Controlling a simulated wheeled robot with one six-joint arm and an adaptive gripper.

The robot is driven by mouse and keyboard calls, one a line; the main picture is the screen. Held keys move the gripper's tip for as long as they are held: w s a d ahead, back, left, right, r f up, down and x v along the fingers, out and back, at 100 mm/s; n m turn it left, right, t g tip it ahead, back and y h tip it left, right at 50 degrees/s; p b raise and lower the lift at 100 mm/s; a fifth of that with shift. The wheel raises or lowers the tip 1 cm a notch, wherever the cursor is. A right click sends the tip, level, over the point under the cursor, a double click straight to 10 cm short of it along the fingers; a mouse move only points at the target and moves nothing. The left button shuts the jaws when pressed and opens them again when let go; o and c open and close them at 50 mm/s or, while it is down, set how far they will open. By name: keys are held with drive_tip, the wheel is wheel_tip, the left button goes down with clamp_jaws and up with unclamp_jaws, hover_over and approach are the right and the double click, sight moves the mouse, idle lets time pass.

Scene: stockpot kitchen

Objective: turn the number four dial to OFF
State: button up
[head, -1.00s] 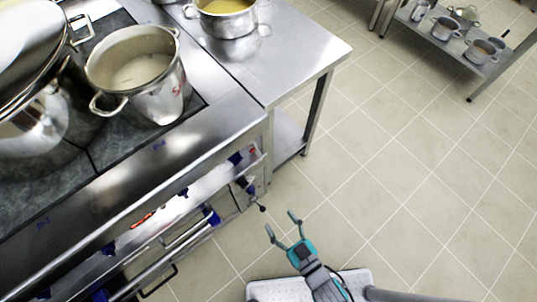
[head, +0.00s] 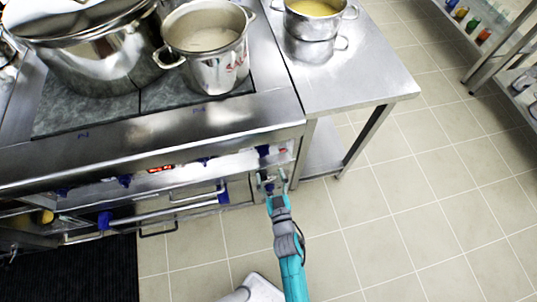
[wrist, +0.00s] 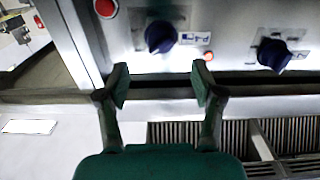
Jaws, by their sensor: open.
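The dial at the panel's right end (head: 263,151) is blue, on the steel front of the range. In the wrist view this dial (wrist: 160,37) is dark blue, beside a small label that looks like P4 turned over. Its pointer setting is not clear. My gripper (head: 271,173) is open, empty and just below this dial in the head view. In the wrist view my gripper's two fingertips (wrist: 160,88) are spread apart, with the dial beyond the gap between them. They do not appear to touch it.
A neighbouring dial (wrist: 273,53) and a red button (wrist: 105,8) flank it. An oven handle (head: 190,196) runs along the front. Pots, including a steel one (head: 208,45), stand on the range. A steel table (head: 345,75) adjoins it. The tiled floor at right is clear.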

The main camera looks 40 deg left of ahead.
sight(265, 156)
drive_tip(key=x, duration=0.8)
drive_tip(key=shift+w+a, duration=0.15)
drive_tip(key=shift+a, duration=0.05)
drive_tip(key=c, duration=1.1)
drive_tip(key=shift+c, duration=0.2)
drive_tip(key=shift+n, duration=0.3)
drive_tip(key=n, duration=0.4)
drive_tip(key=shift+n, duration=0.4)
drive_tip(key=n, duration=0.5)
drive_tip(key=shift+d, duration=0.1)
drive_tip(key=shift+n, duration=0.4)
